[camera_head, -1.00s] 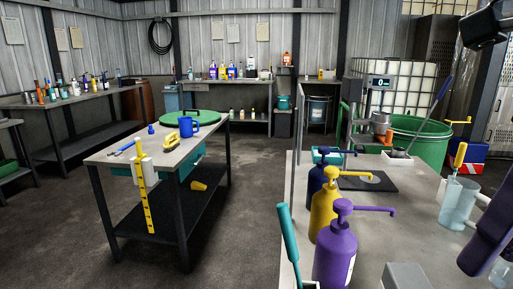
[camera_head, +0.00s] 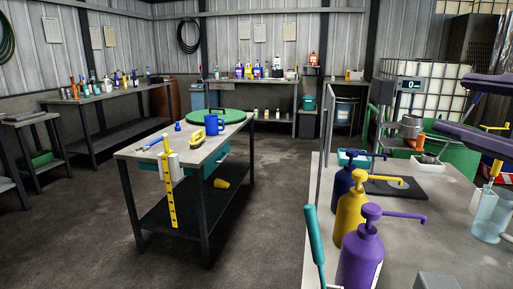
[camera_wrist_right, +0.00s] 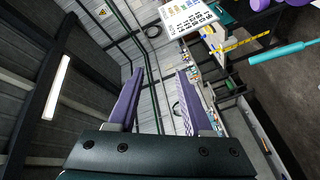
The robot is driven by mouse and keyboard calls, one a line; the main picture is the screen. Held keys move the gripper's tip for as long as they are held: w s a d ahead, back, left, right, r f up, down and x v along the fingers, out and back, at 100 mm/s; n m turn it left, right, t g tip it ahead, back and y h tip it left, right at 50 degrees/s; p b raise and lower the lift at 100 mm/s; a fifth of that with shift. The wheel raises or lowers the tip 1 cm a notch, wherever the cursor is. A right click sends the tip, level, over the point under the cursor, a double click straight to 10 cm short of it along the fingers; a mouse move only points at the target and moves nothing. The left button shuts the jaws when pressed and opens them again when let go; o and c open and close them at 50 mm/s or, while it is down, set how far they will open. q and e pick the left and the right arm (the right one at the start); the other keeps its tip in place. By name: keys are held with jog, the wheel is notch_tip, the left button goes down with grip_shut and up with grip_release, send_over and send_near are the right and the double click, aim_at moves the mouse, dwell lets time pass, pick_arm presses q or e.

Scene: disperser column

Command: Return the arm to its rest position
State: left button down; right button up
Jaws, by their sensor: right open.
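My right gripper (camera_head: 438,105) is raised at the right edge of the head view, above the right bench. Its two purple fingers are spread apart and point left in the picture. In the right wrist view the gripper (camera_wrist_right: 158,75) shows empty space between the fingers, with the corrugated wall behind. The rest of my right arm is out of the picture or cut off at the edge. My left gripper is in neither view.
Below the gripper, the right bench (camera_head: 415,225) holds a purple pump bottle (camera_head: 361,258), a yellow one (camera_head: 351,218), a dark blue one (camera_head: 342,185) and a clear beaker (camera_head: 490,215). A scale display (camera_head: 409,85) stands behind. A table with a blue mug (camera_head: 211,125) stands left, across clear floor.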

jog(key=s+d+f+m+g+h, duration=0.4)
jog(key=d+f+h, duration=0.2)
jog(key=d+f, duration=0.3)
jog(key=s+d+f+m+g+h, duration=0.1)
jog(key=s+d+f+g+h, duration=0.1)
jog(key=s+f+g, duration=0.4)
jog(key=s+d+f+m+g+h, duration=0.1)
jog(key=s+d+f+g, duration=0.25)
jog(key=s, duration=0.45)
jog(key=s+a+f+m+y, duration=0.1)
jog(key=a+f+m+y, duration=0.15)
jog(key=a, duration=0.55)
jog(key=s+a+f+m+y, duration=0.1)
jog(key=a+f+m+y, duration=0.2)
jog(key=a, duration=0.6)
notch_tip(320, 180, up, 44)
jog(key=p, duration=4.3)
jog(key=shift+d+m+p, duration=0.3)
jog(key=shift+d+m, duration=0.05)
jog(key=shift+m, duration=0.1)
